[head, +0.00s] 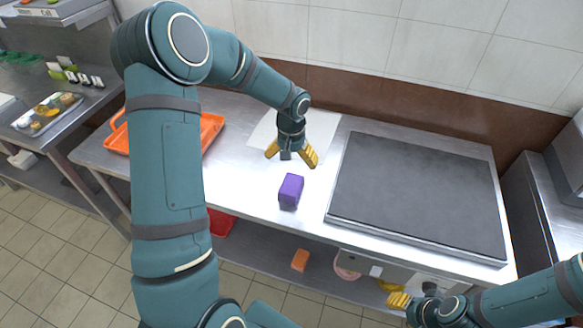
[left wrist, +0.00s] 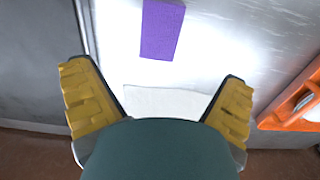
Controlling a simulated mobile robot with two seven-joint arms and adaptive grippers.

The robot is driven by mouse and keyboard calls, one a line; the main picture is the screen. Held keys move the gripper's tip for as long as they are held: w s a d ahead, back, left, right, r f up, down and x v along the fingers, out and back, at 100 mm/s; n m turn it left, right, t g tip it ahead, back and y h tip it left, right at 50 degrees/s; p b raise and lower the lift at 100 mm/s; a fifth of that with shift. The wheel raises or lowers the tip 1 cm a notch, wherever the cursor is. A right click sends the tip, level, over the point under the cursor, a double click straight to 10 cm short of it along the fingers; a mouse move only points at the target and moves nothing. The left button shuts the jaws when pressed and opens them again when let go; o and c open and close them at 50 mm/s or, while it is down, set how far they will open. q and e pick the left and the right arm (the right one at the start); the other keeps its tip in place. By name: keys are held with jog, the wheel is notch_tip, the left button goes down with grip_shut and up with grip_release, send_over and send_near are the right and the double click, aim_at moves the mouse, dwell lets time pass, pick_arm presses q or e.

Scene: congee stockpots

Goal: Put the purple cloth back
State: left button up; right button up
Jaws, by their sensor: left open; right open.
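The purple cloth (head: 291,191) looks like a folded, block-shaped bundle on the steel table, left of the dark griddle plate. It also shows at the top of the left wrist view (left wrist: 161,30). My left gripper (head: 291,155) is open and empty, with its fingers spread above the table just behind the cloth. In the left wrist view its two yellow fingers (left wrist: 157,92) have nothing between them but table and part of a white sheet (left wrist: 165,103). My right gripper (head: 399,300) is low at the lower right, in front of the table, apart from the cloth; its fingers are partly hidden.
The white sheet (head: 262,134) lies flat at the table's back. An orange tray (head: 211,128) is at the left end, partly behind my left arm. The large griddle plate (head: 415,190) fills the right. A red container (head: 221,222) and an orange block (head: 300,260) are below.

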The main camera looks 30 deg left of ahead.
pick_arm(q)
jog(key=s+d+f+h, duration=0.1)
jog(key=d+f, duration=0.2)
jog(key=d, duration=0.1)
jog(key=s+d+f+h, duration=0.1)
jog(key=s+d+f, duration=0.1)
jog(key=d, duration=0.3)
jog(key=s+d+f+m+h, duration=0.1)
jog(key=s+d+f, duration=0.1)
jog(key=d+f, duration=0.1)
jog(key=shift+d+f+t, duration=0.3)
jog(key=shift+d+f, duration=0.05)
jog(key=shift+d, duration=0.5)
jog(key=shift+t+h, duration=0.3)
jog(key=shift+h, duration=0.3)
jog(key=s+d+f, duration=0.1)
jog(key=d, duration=0.1)
jog(key=s+d+f, duration=0.1)
jog(key=s, duration=0.1)
jog(key=s+d+f, duration=0.1)
jog(key=s+d, duration=0.1)
jog(key=shift+d+f, duration=0.3)
jog(key=shift+d, duration=0.05)
jog(key=s+d+f, duration=0.2)
jog(key=s, duration=0.4)
jog(key=shift+s+d+f+t, duration=0.2)
jog(key=shift+s+d+t, duration=0.05)
jog(key=shift+t, duration=0.15)
